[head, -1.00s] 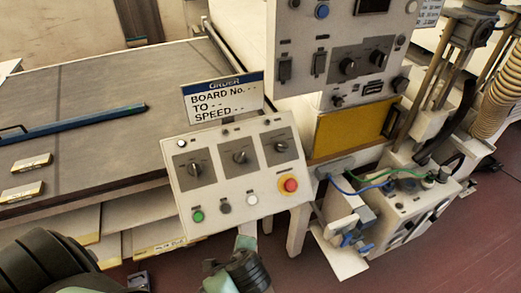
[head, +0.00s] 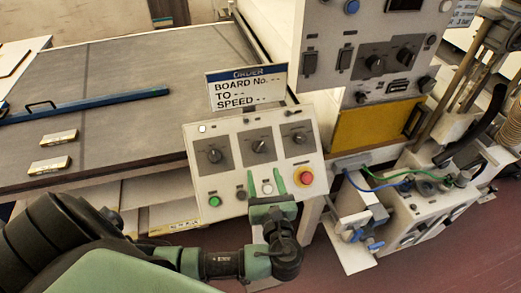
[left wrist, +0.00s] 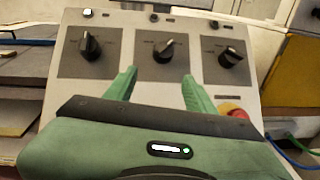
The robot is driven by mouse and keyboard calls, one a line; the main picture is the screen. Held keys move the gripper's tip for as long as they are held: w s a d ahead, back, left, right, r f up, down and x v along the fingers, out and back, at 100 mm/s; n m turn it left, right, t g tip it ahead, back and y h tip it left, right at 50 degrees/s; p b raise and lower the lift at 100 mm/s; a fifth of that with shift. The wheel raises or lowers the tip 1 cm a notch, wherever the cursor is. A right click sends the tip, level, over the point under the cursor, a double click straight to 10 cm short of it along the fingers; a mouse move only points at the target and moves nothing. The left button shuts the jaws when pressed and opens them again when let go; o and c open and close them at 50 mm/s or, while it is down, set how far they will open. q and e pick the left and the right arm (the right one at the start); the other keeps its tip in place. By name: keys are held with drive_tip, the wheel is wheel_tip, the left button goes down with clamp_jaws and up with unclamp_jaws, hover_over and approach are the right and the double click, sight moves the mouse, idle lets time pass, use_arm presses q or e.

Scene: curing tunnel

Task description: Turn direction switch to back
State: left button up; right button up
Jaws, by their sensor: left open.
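A tilted white control panel (head: 232,184) carries three black rotary switches on grey plates: a left one (head: 214,156), a middle one (head: 259,146) and a right one (head: 299,138). Their labels are too small to read, so I cannot tell which is the direction switch. My left gripper (head: 265,179) is open, its green fingers pointing up the panel just below the middle switch. In the left wrist view the middle switch (left wrist: 164,50) lies ahead, between the lines of the two fingertips (left wrist: 155,78), with nothing held. My right gripper is not in view.
An order sign (head: 247,88) stands behind the panel. A conveyor table (head: 110,130) lies left.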

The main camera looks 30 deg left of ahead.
sight(260, 149)
use_arm(q)
drive_tip(key=shift+m+t+y, duration=0.3)
drive_tip(key=shift+m+t, duration=0.2)
drive_tip(key=shift+m, duration=0.2)
drive_tip(key=w+a, duration=0.1)
drive_tip(key=w+a+r+p, duration=0.1)
drive_tip(key=w+a, duration=0.1)
drive_tip(key=w+a+p, duration=0.1)
drive_tip(key=w, duration=0.1)
drive_tip(key=shift+w+a+r, duration=0.15)
drive_tip(key=shift+a+r, duration=0.1)
drive_tip(key=shift+r, duration=0.15)
drive_tip(key=shift+w+a+f+p, duration=0.1)
drive_tip(key=shift+w+a+p, duration=0.25)
drive_tip(key=shift+w, duration=0.1)
clamp_jaws()
